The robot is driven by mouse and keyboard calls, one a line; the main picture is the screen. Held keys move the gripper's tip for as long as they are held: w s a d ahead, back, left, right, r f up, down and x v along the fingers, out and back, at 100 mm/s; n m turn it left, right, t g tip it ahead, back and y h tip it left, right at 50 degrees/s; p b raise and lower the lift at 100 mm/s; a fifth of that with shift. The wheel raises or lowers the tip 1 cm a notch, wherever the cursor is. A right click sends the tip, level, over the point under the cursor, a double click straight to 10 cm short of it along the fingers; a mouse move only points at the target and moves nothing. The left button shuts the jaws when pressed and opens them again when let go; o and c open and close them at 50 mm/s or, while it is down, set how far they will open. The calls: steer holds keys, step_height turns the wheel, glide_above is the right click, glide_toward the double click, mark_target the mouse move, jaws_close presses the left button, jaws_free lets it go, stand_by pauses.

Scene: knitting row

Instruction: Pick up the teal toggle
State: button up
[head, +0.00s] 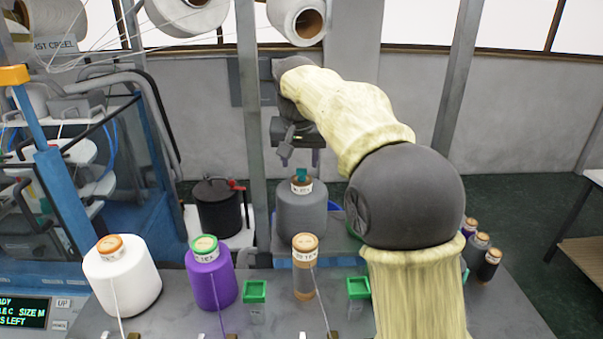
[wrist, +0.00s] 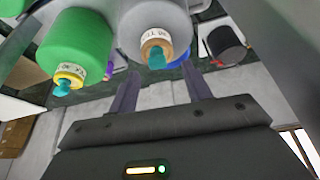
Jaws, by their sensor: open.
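A teal toggle (head: 302,174) stands on the top of a grey yarn cone (head: 302,212). It also shows in the wrist view (wrist: 157,57), at the cone's brown-ringed end, between the lines of my two fingers and just past their tips. A second teal piece (wrist: 62,88) sits on the yellow-ringed end of a green cone (wrist: 78,45) in the wrist view; I cannot make that cone out in the head view. My gripper (head: 300,160) is open and empty, pointing down just above the toggle on the grey cone. Its fingers (wrist: 158,82) are spread in the wrist view.
White (head: 122,280), purple (head: 211,277) and brown (head: 305,268) cones stand along the front. A black pot with a red handle (head: 218,207) stands left of the grey cone. A grey post (head: 250,110) rises close to my gripper's left.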

mark_target(302, 169)
steer(key=p+x, duration=0.1)
steer(key=x, duration=0.3)
steer(key=shift+d, duration=0.2)
steer(key=shift+s, duration=0.1)
steer(key=c, duration=0.9)
